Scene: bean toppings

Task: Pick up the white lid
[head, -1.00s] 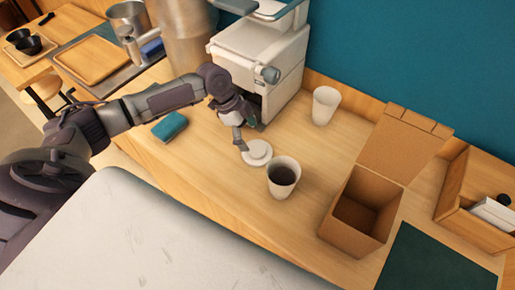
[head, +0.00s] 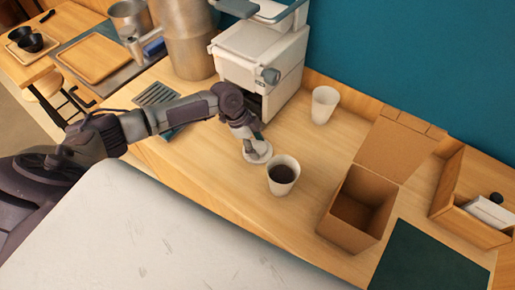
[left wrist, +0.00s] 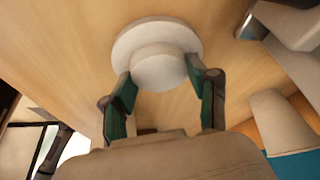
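The white lid (head: 260,157) is a round disc with a raised middle, lying on the wooden counter beside the coffee cup (head: 283,174). My left gripper (head: 251,142) is right over the lid and hides part of it in the head view. In the left wrist view the lid (left wrist: 157,62) is at the top centre. There, the two green-padded fingers of my left gripper (left wrist: 160,82) stand apart on either side of its raised middle, very near it. Whether they touch it cannot be told. My right gripper is not in view.
A white machine (head: 261,50) stands close behind my left gripper. An empty white cup (head: 324,104) stands at the back. An open cardboard box (head: 352,222) and a dark green mat (head: 431,262) are to the right. A wooden tray (head: 446,200) is at the far right.

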